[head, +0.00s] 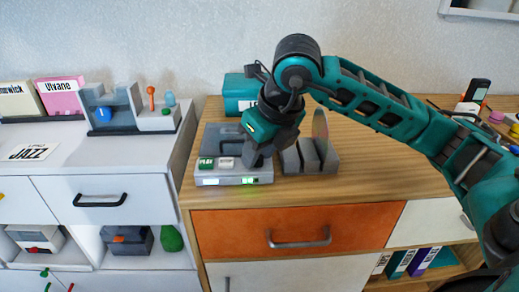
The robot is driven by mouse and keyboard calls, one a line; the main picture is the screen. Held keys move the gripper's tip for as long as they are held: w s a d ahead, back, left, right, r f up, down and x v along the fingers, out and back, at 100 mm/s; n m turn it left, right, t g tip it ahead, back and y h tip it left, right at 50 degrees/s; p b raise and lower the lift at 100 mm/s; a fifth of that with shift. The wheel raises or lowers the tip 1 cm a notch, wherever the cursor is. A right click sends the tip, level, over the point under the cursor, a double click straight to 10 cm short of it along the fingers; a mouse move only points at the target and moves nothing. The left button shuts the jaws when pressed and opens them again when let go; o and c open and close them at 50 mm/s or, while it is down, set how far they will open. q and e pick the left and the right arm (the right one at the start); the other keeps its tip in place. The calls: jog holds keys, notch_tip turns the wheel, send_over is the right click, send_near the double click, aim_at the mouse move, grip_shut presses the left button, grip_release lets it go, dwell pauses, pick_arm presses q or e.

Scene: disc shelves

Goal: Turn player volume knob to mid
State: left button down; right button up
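The player (205,181) is a grey box on the left end of the wooden cabinet top, with a green PLAY button (206,163), a pale button (226,163) and lit green displays on its front. My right gripper (256,160) points down over the player's right side, with its fingertips close to or touching the top near the front. The volume knob cannot be made out; the gripper may cover it. The finger gap is too small and dark to tell whether it is open or shut. My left gripper is not in view.
A grey slotted rack (309,158) with a disc stands just right of the gripper. A teal box (240,93) is behind the player. A white cabinet (95,165) with small items is at left.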

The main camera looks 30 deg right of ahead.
jog(key=p+v, duration=0.3)
jog(key=v, duration=1)
jog(key=shift+a, duration=0.1)
